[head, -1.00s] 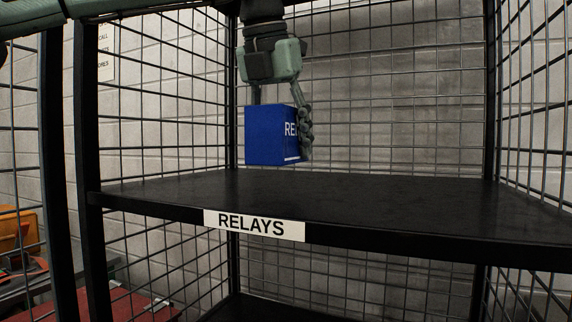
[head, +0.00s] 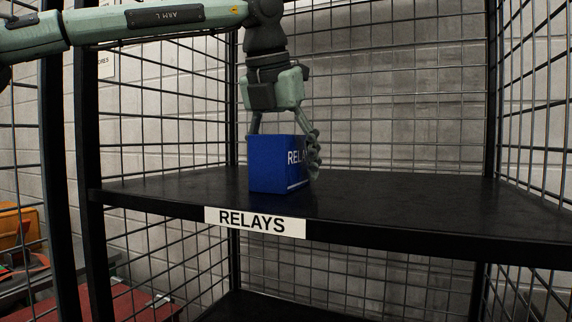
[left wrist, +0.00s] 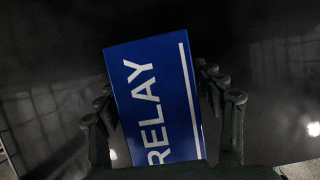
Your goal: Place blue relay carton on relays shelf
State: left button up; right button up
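The blue relay carton (head: 270,165) is upright at the shelf labelled RELAYS, near its front left part. Its base appears at or very close to the shelf surface; I cannot tell if it touches. My left gripper (head: 284,150) comes down from above with its fingers on both sides of the carton, shut on it. In the left wrist view the carton (left wrist: 155,95) lies between the two fingers, its white RELAY lettering facing the camera. The relays shelf (head: 400,205) is black and flat. My right gripper is in neither view.
The RELAYS label (head: 254,222) is on the shelf's front edge. Wire mesh walls (head: 390,100) and black posts (head: 88,120) enclose the shelf. The shelf is bare to the right of the carton. A lower shelf (head: 285,306) shows below. An orange item (head: 14,230) stands outside at left.

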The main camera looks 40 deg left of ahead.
pick_arm(q)
jog(key=shift+r, duration=0.1)
jog(key=v, duration=1.2)
